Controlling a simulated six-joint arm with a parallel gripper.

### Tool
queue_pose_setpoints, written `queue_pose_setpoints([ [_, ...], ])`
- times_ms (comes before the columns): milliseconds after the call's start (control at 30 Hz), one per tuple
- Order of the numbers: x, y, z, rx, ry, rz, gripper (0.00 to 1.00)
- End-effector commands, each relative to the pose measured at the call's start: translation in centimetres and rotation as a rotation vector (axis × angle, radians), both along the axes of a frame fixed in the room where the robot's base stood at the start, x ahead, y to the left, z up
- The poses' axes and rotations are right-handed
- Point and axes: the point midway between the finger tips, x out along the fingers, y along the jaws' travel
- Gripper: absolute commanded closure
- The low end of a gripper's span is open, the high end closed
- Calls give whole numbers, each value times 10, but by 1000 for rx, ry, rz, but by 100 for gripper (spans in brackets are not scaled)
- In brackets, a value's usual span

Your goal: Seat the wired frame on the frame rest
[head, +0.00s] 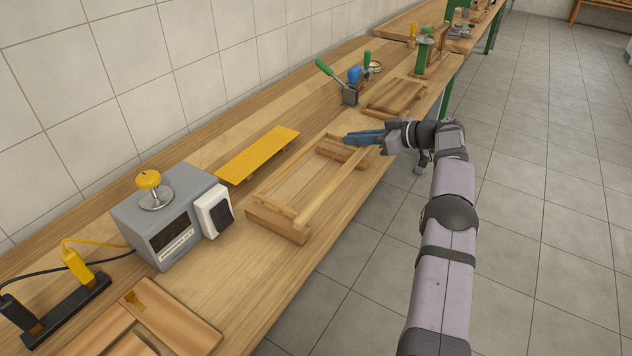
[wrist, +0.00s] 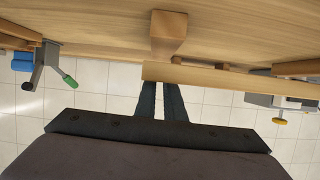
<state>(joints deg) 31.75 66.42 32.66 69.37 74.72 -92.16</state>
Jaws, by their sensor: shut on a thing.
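The wired frame (head: 324,204), a light wooden frame with thin wires across it, lies roughly flat over the wooden frame rest (head: 276,226). The rest shows as a block under the frame's near end and another at its far end. I cannot tell whether the frame is fully down on it. My gripper (head: 352,138) is at the frame's far right, its dark blue fingers close together and shut on the frame. In the wrist view the fingers (wrist: 160,88) meet the frame's long bar (wrist: 235,78), which hides their tips. A wooden block (wrist: 168,35) shows beyond the bar.
A yellow sheet (head: 257,155) lies behind the frame. A grey box with a yellow knob (head: 170,215) stands to the left. A wooden frame-like piece (head: 395,97) and a holder with green and blue handles (head: 350,95) stand farther along. The bench's front edge is close.

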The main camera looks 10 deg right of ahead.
Motion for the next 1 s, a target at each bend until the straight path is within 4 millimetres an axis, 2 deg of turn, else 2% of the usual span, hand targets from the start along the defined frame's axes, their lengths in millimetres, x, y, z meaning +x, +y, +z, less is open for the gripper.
queue_pose_setpoints([
  [1000,0,0,-13,1,-1,0,100],
])
